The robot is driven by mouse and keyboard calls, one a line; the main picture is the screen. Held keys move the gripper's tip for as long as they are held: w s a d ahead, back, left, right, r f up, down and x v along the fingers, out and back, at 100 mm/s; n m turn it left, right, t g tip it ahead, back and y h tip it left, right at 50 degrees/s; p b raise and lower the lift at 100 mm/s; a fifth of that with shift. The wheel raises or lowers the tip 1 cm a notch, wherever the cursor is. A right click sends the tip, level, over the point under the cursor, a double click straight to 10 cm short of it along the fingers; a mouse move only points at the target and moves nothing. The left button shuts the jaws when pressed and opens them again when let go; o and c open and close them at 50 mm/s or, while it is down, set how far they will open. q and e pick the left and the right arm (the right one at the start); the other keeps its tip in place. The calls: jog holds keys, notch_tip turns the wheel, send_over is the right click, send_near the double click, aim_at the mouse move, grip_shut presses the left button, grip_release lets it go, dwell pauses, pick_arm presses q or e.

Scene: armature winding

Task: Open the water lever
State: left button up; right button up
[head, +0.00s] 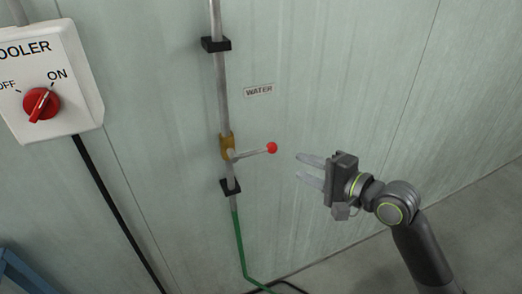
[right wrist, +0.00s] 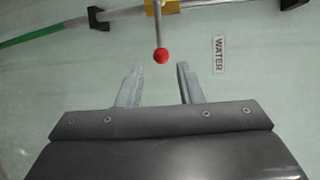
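The water lever (head: 255,152) is a thin metal rod with a red ball knob (head: 272,148). It sticks out to the right, nearly crosswise to the pipe, from a brass-coloured valve (head: 227,146). My right gripper (head: 299,168) is open and empty, a little right of the knob, its fingers pointing left toward it. In the right wrist view the red knob (right wrist: 161,56) lies just beyond and between the two open fingertips (right wrist: 159,68), apart from them. My left gripper is not in view.
The vertical metal pipe (head: 220,85) is held to the pale wall by black brackets (head: 216,44). A green hose (head: 238,240) runs down from it. A WATER label (head: 258,90) is above the lever. A cooler switch box (head: 50,80) with a red knob is at the left.

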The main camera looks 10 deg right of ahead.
aim_at(263, 151)
jog(key=x, duration=1.4)
jog(key=shift+w+a+p, duration=0.1)
jog(key=shift+w+p, duration=0.15)
jog(key=shift+p, duration=0.1)
jog(key=shift+f, duration=0.1)
grip_shut()
